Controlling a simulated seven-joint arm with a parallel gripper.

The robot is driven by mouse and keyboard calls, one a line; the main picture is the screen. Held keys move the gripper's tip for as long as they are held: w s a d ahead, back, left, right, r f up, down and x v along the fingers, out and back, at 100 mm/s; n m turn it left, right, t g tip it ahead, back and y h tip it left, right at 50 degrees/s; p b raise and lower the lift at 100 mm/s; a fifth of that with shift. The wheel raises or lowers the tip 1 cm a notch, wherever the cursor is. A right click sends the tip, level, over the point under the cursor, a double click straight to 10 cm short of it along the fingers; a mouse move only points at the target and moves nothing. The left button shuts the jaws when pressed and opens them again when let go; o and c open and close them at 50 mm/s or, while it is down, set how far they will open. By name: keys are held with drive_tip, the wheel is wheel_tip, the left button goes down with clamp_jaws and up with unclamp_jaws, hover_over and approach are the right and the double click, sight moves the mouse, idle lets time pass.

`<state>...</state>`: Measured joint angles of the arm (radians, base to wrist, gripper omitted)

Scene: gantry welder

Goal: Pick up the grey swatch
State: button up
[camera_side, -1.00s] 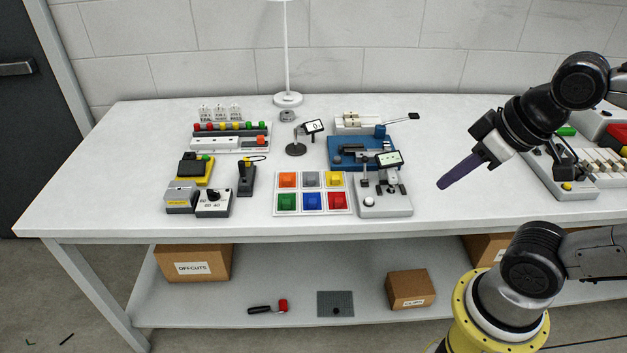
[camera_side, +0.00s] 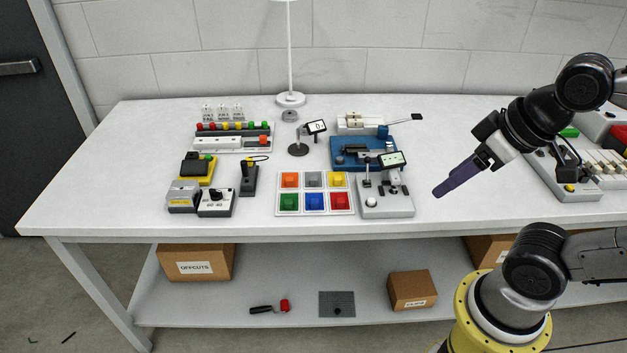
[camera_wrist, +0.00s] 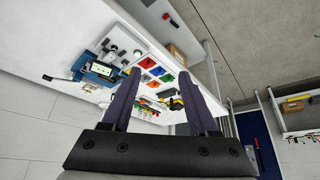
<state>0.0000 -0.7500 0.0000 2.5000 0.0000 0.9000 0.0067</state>
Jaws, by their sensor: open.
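The grey swatch (camera_side: 313,180) sits in the top middle pocket of a white tray (camera_side: 279,212) on the bench. An orange swatch (camera_side: 290,180) is on its left and a yellow one (camera_side: 336,179) on its right. Green (camera_side: 290,201), blue (camera_side: 314,201) and red (camera_side: 337,200) swatches fill the front row. My gripper (camera_side: 437,191), with purple fingers, is above the bench, well to the right of the tray. In the wrist view my gripper (camera_wrist: 158,90) is open and empty, with the tray showing beyond, between its fingers.
A grey fixture with a small screen (camera_side: 385,204) stands between the tray and my gripper. A blue-based device (camera_side: 350,155) is behind it. A joystick (camera_side: 249,178) and switch boxes (camera_side: 214,203) are left of the tray.

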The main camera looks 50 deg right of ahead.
drive_tip(key=w+r+m+g, duration=0.1)
drive_tip(key=w+r+m, duration=0.2)
drive_tip(key=w+r, duration=0.35)
drive_tip(key=w+r+m, duration=0.3)
drive_tip(key=w, duration=0.6)
drive_tip(key=m+g, duration=0.3)
drive_tip(key=g, duration=0.2)
hover_over(314, 178)
wheel_tip(314, 178, down, 25)
drive_tip(key=shift+r, duration=0.1)
drive_tip(key=shift+f, duration=2.9)
drive_tip(key=shift+c, duration=0.3)
